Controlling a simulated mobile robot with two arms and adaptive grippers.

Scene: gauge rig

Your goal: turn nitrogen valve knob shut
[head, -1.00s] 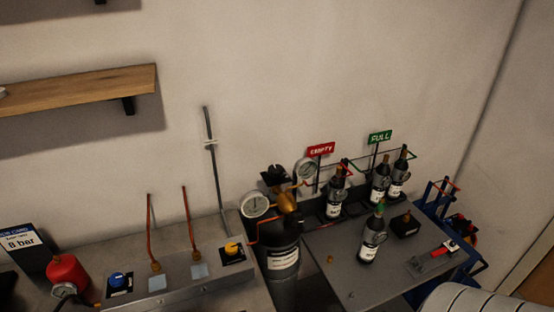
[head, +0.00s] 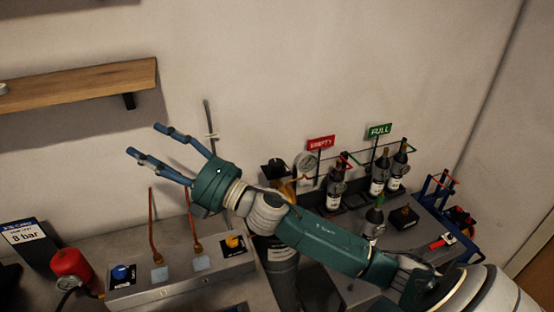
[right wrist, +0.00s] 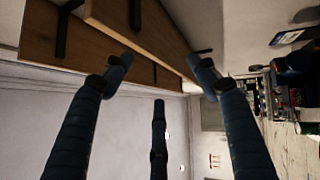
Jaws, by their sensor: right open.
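A dark gas cylinder (head: 282,284) stands between the metal panel and the side table in the head view. A black knob (head: 274,170) sits on its top, above the brass valve body. The cylinder's label cannot be read. A yellow knob (head: 235,243) and a blue knob (head: 121,274) are on the panel; I cannot tell from writing which knob is the nitrogen one. My right gripper (head: 146,142) is open and empty, raised above the panel, left of the cylinder. Its spread fingers show in the right wrist view (right wrist: 160,78). My right forearm hides the cylinder's middle and its left gauge.
A wooden shelf (head: 80,88) is on the wall at upper left. Two copper pipes rise from the panel (head: 205,277). A round gauge (head: 306,163) is beside the cylinder top. Several dark bottles stand on the side table below red (head: 321,143) and green (head: 380,131) signs.

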